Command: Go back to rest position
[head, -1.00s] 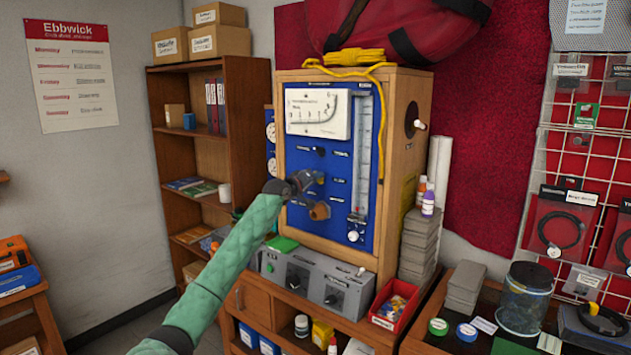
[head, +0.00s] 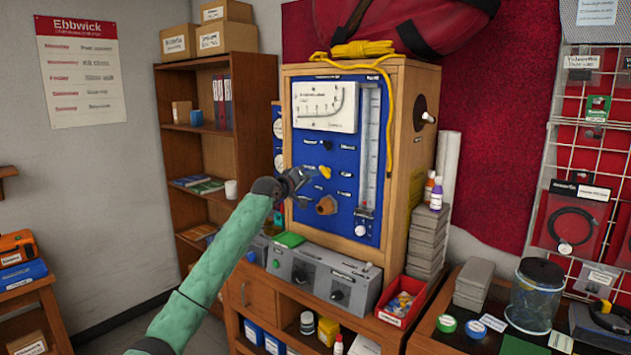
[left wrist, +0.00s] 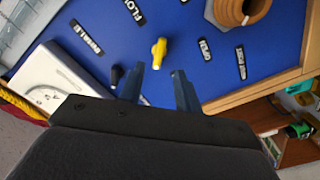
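My left gripper (head: 298,178) is in front of the blue panel (head: 340,160) of the wooden testbench cabinet (head: 410,160). In the left wrist view my left gripper (left wrist: 161,80) has its two fingers apart with nothing held between them. A yellow valve handle (left wrist: 159,53) on the panel lies just beyond the fingertips, apart from them. It also shows in the head view (head: 324,172), right of the gripper. A brown knob (head: 326,205) sits below it. My right gripper is in neither view.
A grey control box (head: 322,277) stands below the panel. A red bin (head: 402,301) and grey stacked blocks (head: 428,240) are at its right. A wooden shelf (head: 245,110) stands behind my left arm. A yellow cord (head: 389,110) hangs over the cabinet.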

